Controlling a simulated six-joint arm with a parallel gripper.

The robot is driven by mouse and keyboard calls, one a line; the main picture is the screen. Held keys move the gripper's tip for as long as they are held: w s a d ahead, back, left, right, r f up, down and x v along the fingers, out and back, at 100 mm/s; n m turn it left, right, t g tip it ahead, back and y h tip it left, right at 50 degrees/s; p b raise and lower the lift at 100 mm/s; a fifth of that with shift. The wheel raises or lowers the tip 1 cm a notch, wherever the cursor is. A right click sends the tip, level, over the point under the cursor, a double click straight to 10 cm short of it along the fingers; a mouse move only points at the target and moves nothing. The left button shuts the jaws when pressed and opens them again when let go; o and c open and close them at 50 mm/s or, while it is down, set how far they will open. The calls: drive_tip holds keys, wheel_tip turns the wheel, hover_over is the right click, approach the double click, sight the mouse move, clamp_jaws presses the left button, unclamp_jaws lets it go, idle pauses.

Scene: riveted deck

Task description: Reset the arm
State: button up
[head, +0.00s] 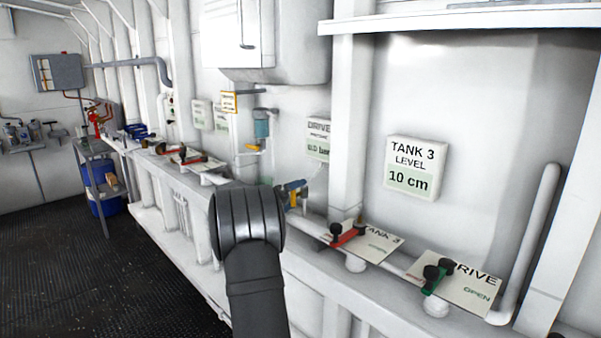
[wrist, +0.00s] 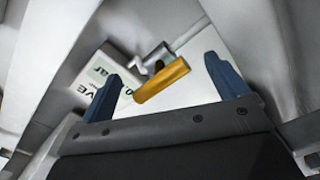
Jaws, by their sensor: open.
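My black arm (head: 248,240) rises through the middle of the head view. My gripper (head: 293,186) shows beyond it as a small blue shape near the wall, partly hidden by the arm. In the wrist view my gripper (wrist: 161,70) is open, with two blue fingers spread apart. A yellow handle (wrist: 162,80) with a grey metal hook-like part shows between and beyond the fingers. I cannot tell whether it touches them. A small yellow piece (head: 294,199) also shows beside the gripper in the head view.
A pipe ledge along the wall carries a red-handled valve (head: 347,235) and a green-handled valve (head: 436,275) to the right. A "TANK 3 LEVEL 10 cm" sign (head: 415,168) hangs above. Dark floor (head: 80,260) is clear at left.

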drive_tip(key=m, duration=0.5)
drive_tip(key=shift+m, duration=3.2)
